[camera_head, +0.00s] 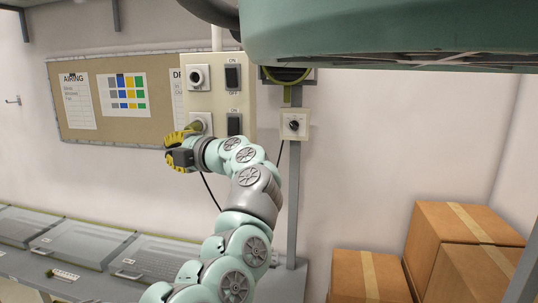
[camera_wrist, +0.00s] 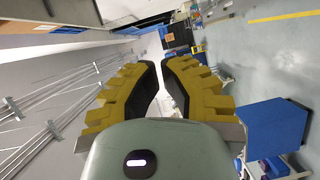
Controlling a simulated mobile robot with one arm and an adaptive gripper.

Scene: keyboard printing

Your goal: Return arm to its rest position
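My gripper (camera_head: 180,150) is raised at the lower part of the beige switch panel (camera_head: 218,90) in the head view, with its yellow fingers at the left and my arm curving down toward the bottom. In the wrist view, the two yellow fingers (camera_wrist: 160,65) with dark inner pads stand apart, with a narrow gap between them. Nothing is held in the gap. In the head view the gripper overlaps the panel's lower left; whether it touches the panel cannot be told.
A cork board (camera_head: 115,110) hangs left of the panel. A small knob box (camera_head: 294,124) is to the right. Grey lidded bins (camera_head: 75,240) line the lower left. Cardboard boxes (camera_head: 455,230) are stacked at the lower right. The wrist view shows a blue box (camera_wrist: 272,125) on open floor.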

